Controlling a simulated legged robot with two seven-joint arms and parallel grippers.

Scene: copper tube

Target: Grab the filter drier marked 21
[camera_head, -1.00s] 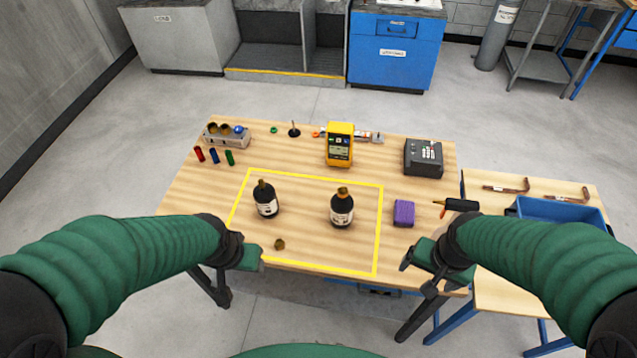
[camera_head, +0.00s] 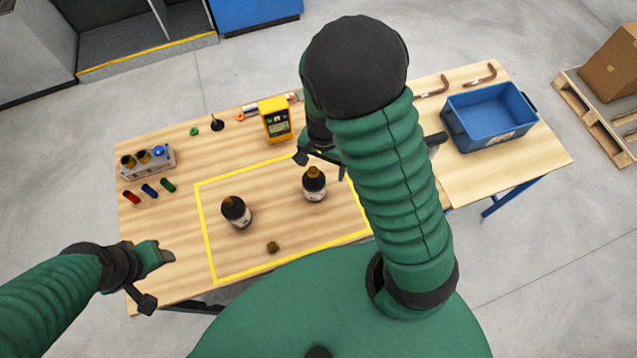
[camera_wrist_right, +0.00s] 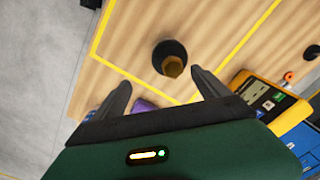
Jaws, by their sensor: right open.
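Two dark bottle-shaped filter driers with brass tops and pale labels stand upright inside the yellow outline. One is the left drier (camera_head: 236,212), the other the right drier (camera_head: 314,184). The labels are too small to read, so I cannot tell which is marked 21. My right gripper (camera_head: 320,165) is open just behind and above the right drier. In the right wrist view a drier (camera_wrist_right: 171,60) shows from above, ahead of the gap between the open fingers (camera_wrist_right: 160,82), with nothing held. My left gripper (camera_head: 160,278) looks open and empty at the table's front left.
A small brass cap (camera_head: 273,247) lies in front of the driers. A yellow meter (camera_head: 276,120) stands behind them. A purple block (camera_wrist_right: 143,105) is partly hidden by my right gripper. A blue bin (camera_head: 492,118) sits on the right table. Coloured tubes (camera_head: 150,190) lie at left.

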